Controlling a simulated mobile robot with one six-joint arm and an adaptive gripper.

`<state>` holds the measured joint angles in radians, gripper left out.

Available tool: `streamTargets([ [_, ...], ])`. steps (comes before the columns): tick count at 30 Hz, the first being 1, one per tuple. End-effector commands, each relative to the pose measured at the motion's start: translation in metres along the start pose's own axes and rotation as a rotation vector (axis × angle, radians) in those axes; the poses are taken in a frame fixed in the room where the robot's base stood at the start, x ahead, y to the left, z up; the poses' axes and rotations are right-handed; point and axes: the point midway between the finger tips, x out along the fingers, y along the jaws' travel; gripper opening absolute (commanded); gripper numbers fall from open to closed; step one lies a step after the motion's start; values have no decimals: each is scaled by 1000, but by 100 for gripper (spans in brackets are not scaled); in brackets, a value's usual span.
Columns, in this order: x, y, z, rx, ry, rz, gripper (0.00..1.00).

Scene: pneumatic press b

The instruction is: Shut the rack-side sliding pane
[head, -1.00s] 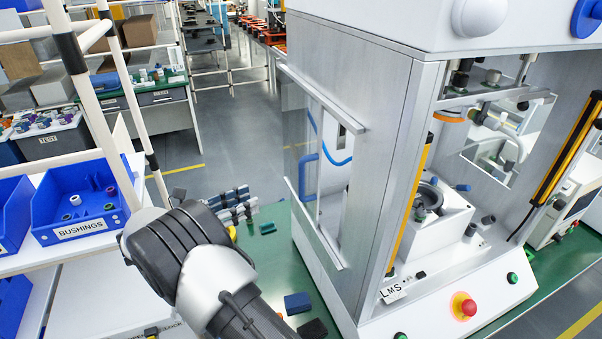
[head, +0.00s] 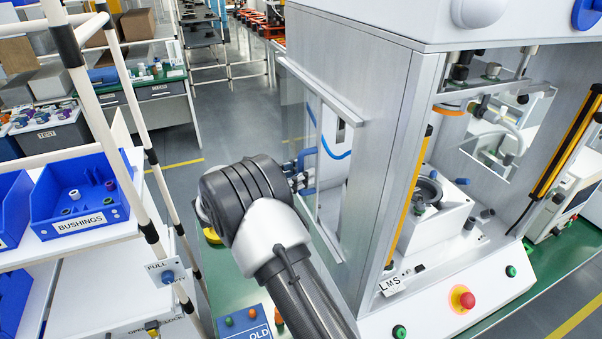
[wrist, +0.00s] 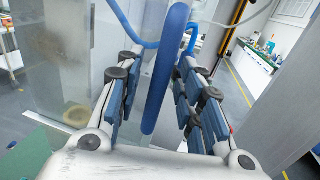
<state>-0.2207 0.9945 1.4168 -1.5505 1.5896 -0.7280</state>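The press (head: 385,130) stands at the right, with a window in its rack-side wall. The clear sliding pane (head: 296,115) sits in rails there and reaches out past the wall's far edge, leaving part of the window uncovered. Its blue bar handle (head: 309,166) is partly hidden by my gripper (head: 304,176). In the wrist view, the handle (wrist: 165,75) runs lengthwise between the blue finger pads of my gripper (wrist: 160,92). The fingers are apart, with a gap on the handle's left; contact on its right cannot be told.
The rack (head: 145,200) with a blue BUSHINGS bin (head: 82,190) stands at the left. A blue tray marked OLD (head: 248,322) lies on the green bench below my arm. A blue hose (head: 335,152) shows inside the press. An emergency stop (head: 462,299) is on the press front.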

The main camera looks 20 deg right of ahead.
Motion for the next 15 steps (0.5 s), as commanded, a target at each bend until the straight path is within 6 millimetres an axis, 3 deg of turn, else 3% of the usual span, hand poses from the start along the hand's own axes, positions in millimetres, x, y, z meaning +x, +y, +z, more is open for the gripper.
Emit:
streamTargets([
  [11, 6, 0, 0, 0, 0, 0, 35],
  [15, 6, 0, 0, 0, 0, 0, 25],
])
